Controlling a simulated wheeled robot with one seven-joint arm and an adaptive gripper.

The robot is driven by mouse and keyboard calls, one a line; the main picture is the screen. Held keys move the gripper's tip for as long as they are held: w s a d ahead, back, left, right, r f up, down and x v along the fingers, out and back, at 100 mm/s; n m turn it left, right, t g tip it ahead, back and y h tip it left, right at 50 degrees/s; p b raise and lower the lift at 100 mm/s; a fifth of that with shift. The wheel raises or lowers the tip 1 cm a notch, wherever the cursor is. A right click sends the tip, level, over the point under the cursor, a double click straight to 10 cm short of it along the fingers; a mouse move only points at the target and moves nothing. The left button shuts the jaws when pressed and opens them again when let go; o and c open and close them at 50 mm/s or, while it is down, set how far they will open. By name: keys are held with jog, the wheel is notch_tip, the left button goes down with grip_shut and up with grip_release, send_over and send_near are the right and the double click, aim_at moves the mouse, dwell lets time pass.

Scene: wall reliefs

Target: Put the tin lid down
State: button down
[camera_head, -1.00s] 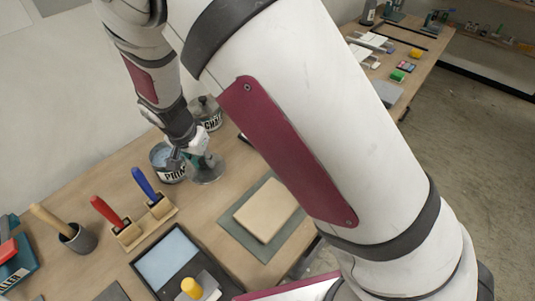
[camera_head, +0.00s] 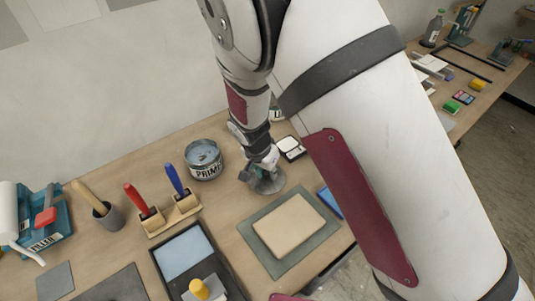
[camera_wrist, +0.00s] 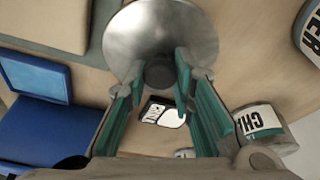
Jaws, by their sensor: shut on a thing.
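The tin lid (camera_head: 269,183) is a round grey metal disc with a dark knob, low over the wooden bench, right of the open primer tin (camera_head: 203,160). I cannot tell whether it touches the bench. My gripper (camera_head: 262,168) is above it, partly hidden by my arm. In the wrist view the teal-padded fingers of my gripper (camera_wrist: 160,80) are shut on the knob of the lid (camera_wrist: 160,32). The primer tin is apart from the lid, and its edge shows at the upper right of the wrist view (camera_wrist: 312,32).
A second labelled tin (camera_wrist: 265,128) and a black case with white pads (camera_head: 290,147) stand behind the lid. A tan block on a green mat (camera_head: 257,227) lies in front, with a blue object (camera_head: 330,202) beside it. Handled tools in a wooden rack (camera_head: 172,213) stand left.

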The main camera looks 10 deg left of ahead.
jog(key=w, duration=0.1)
jog(key=w+a, duration=0.2)
jog(key=w, duration=0.1)
jog(key=shift+f, duration=0.25)
jog(key=shift+a+p+x, duration=0.15)
jog(key=shift+x, duration=0.75)
jog(key=shift+a+p+x, duration=0.15)
jog(key=shift+a+x, duration=0.05)
jog(key=shift+x, duration=0.65)
jog(key=shift+s+f, duration=0.1)
jog(key=shift+f, duration=0.1)
jog(key=c, duration=1.4)
grip_release()
jog(key=shift+o, duration=0.2)
jog(key=shift+r, duration=0.1)
jog(key=v, duration=1.2)
jog(key=shift+b, duration=0.35)
